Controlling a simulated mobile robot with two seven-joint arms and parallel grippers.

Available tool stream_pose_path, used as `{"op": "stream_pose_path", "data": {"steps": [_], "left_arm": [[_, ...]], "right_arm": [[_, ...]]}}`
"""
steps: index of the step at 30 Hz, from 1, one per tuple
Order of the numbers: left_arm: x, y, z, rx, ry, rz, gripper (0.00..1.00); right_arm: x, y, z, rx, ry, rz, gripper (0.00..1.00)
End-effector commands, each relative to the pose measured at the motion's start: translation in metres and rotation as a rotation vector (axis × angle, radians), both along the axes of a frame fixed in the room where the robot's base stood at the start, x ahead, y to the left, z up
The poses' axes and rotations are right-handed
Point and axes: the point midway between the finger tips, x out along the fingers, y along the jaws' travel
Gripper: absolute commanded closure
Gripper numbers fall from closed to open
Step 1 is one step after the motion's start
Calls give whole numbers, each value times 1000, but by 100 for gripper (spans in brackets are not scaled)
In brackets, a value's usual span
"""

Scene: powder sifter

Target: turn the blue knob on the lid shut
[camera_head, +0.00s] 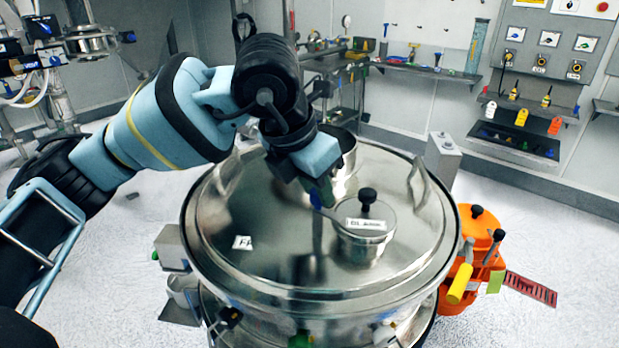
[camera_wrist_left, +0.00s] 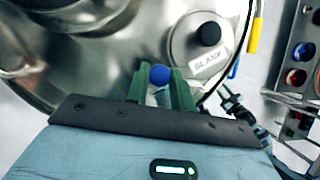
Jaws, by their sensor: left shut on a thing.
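The round metal lid (camera_head: 265,255) tops the sifter in the middle of the head view. My left gripper (camera_head: 322,192) reaches down over the lid from the upper left, beside a small capped port. In the left wrist view, the blue knob (camera_wrist_left: 160,75) shows between the two green fingers of my left gripper (camera_wrist_left: 160,92). The gripper is shut on the knob. In the head view the knob is mostly hidden by the fingers, so its turned position is hard to tell. My right gripper is not in view.
The capped port (camera_head: 365,240) with a black knob (camera_head: 367,196) stands close to the right of my gripper. A lid handle (camera_head: 418,180) rises at the right rim. An orange device (camera_head: 480,245) stands right of the vessel. Shelves with tools line the back wall.

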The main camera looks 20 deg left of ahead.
Motion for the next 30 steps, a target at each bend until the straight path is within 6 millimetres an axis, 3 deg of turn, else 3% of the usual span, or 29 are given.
{"op": "stream_pose_path", "data": {"steps": [4, 15, 30], "left_arm": [[-2, -1, 6, 1, -8, 134, 99], [-1, -3, 1, 0, -1, 417, 99], [-1, -3, 0, 0, 3, 560, 99]], "right_arm": [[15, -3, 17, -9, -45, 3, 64], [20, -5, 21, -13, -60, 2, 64], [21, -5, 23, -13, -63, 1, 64]]}}
